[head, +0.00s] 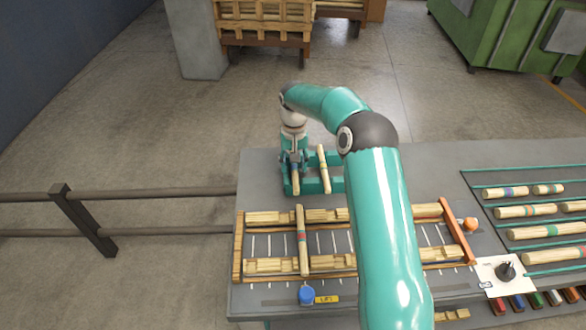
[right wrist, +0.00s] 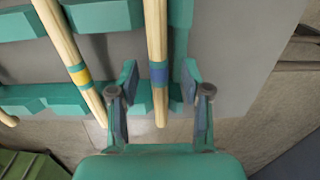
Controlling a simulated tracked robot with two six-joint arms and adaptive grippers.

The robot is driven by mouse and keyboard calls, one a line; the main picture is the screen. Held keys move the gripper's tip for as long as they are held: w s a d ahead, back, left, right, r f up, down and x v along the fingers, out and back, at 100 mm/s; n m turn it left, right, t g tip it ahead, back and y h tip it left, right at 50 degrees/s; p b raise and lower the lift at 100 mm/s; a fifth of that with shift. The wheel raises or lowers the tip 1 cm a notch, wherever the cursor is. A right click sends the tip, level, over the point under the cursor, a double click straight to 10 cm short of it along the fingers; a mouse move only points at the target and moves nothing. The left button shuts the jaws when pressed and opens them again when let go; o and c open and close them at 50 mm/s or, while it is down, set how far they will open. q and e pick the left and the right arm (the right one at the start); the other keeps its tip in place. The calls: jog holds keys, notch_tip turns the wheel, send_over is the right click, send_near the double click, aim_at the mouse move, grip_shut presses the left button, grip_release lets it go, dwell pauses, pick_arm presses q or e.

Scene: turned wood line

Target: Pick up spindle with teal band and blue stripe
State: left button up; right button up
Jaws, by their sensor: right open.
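My right gripper (head: 296,161) is over the left end of a teal rack (head: 334,185) at the table's back left. In the right wrist view its two fingers stand open on either side of a pale wooden spindle (right wrist: 156,30) with a blue band. A gap shows between the fingers and the wood. In the head view the gripper partly hides this spindle (head: 295,185). My left gripper is not in view.
A second spindle (head: 323,165) lies close beside it in the rack; it shows a yellow band in the wrist view (right wrist: 65,45). A spindle with red and teal marks (head: 302,250) lies across a wooden frame (head: 238,245). More banded spindles (head: 540,232) lie at the right.

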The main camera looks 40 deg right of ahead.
grip_shut()
jog(key=shift+r, duration=0.15)
notch_tip(320, 180, up, 9)
notch_tip(320, 180, up, 11)
jog(key=p, duration=0.4)
send_over(294, 166)
jog(key=shift+w, duration=0.1)
